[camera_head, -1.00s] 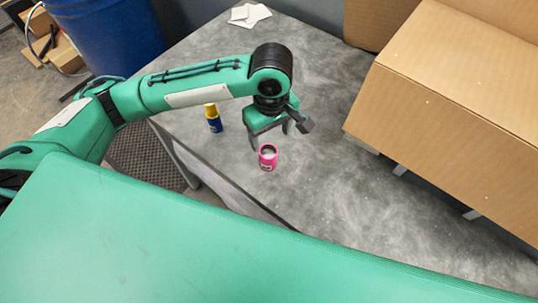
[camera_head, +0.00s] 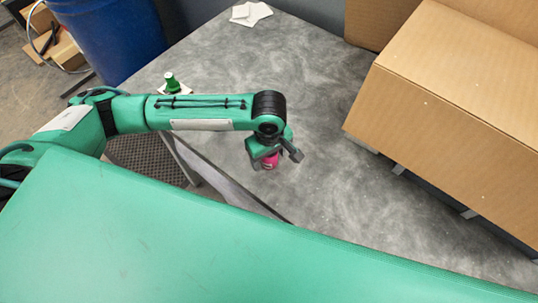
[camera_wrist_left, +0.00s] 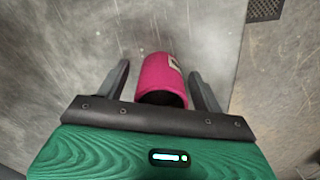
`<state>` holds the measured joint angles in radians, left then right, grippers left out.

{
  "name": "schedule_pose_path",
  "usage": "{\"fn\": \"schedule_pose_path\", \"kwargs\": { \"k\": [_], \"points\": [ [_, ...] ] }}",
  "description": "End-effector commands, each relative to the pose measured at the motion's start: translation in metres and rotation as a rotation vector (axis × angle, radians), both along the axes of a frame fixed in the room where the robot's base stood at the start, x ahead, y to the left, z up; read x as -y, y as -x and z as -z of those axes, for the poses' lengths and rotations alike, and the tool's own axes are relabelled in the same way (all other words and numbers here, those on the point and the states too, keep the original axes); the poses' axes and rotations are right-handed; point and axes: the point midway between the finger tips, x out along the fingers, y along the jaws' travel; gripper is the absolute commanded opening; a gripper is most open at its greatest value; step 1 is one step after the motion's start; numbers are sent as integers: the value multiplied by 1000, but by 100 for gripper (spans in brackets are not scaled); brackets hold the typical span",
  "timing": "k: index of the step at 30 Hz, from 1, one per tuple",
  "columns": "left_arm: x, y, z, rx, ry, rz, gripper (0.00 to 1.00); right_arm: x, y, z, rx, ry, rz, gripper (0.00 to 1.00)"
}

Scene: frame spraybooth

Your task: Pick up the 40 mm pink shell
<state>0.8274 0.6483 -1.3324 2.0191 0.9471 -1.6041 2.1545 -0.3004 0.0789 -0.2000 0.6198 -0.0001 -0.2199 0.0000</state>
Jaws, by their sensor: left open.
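The pink shell (camera_head: 271,162) is a small pink cylinder with a pale label, on the grey table. In the head view it is partly hidden by my left gripper (camera_head: 264,163). In the left wrist view the pink shell (camera_wrist_left: 158,75) lies between the two dark fingers of my left gripper (camera_wrist_left: 160,70), with its dark open end towards the palm. The fingers are apart, one on each side, with a visible gap at the left finger. The right gripper is not in view.
A large cardboard box (camera_head: 455,110) stands on the right of the table. A small green bottle (camera_head: 172,83) on a white piece shows behind my left arm. White sheets (camera_head: 250,13) lie at the back. The table's middle is clear.

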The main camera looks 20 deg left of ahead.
Motion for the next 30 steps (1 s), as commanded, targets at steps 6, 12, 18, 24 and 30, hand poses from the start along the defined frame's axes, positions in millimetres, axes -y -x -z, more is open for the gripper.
{"fn": "schedule_pose_path", "kwargs": {
  "k": [6, 12, 18, 24, 30],
  "points": [
    [0, 0, 0, -1, 1, 0, 42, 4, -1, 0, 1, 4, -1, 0],
    [0, 0, -1, 0, 1, 0, 18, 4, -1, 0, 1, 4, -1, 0],
    [0, 0, -1, 0, 1, 0, 18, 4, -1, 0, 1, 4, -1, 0],
    [1, 0, -14, 0, 3, 1, 18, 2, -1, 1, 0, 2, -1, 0],
    [1, -1, -52, 4, 5, 1, 18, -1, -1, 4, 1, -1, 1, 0]
  ]
}}
